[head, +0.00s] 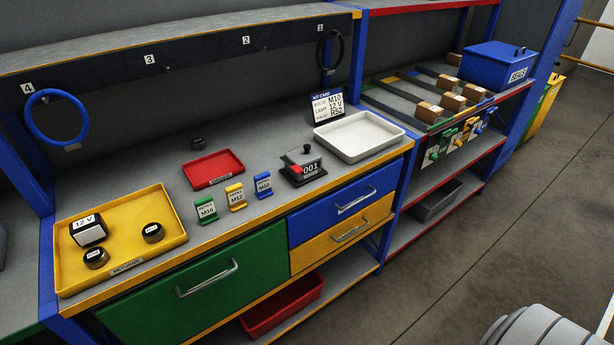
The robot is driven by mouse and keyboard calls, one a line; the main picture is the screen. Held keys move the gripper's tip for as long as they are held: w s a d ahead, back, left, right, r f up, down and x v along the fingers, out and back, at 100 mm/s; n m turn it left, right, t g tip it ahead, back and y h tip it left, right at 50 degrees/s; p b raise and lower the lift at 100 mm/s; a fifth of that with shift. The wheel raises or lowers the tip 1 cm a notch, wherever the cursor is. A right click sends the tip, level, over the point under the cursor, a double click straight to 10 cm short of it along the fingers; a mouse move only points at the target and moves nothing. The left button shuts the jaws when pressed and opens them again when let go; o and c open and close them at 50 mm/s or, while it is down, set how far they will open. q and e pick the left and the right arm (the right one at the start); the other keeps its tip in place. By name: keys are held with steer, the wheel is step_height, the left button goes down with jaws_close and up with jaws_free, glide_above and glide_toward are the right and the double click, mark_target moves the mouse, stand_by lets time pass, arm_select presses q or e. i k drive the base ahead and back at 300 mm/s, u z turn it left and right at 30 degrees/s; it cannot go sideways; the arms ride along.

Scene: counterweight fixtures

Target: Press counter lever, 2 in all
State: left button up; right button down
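The counter (303,172) is a small dark box on the grey workbench top, left of the white tray. Its display reads 001. A red part shows at its left side and a dark knob stands on its top; which of these is the lever is too small to tell. Neither of my grippers shows in the head view, and nothing touches the counter.
A white tray (318,133) stands right of the counter. Green, yellow and blue label holders (236,197) stand at its left. A red tray (239,173) and a yellow tray (63,268) with several items lie further left. A job card (326,107) stands behind.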

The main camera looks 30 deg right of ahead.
mark_target(297, 168)
steer(key=k, duration=0.25)
steer(key=z, duration=0.95)
steer(key=i, duration=0.65)
steer(key=u, duration=1.1)
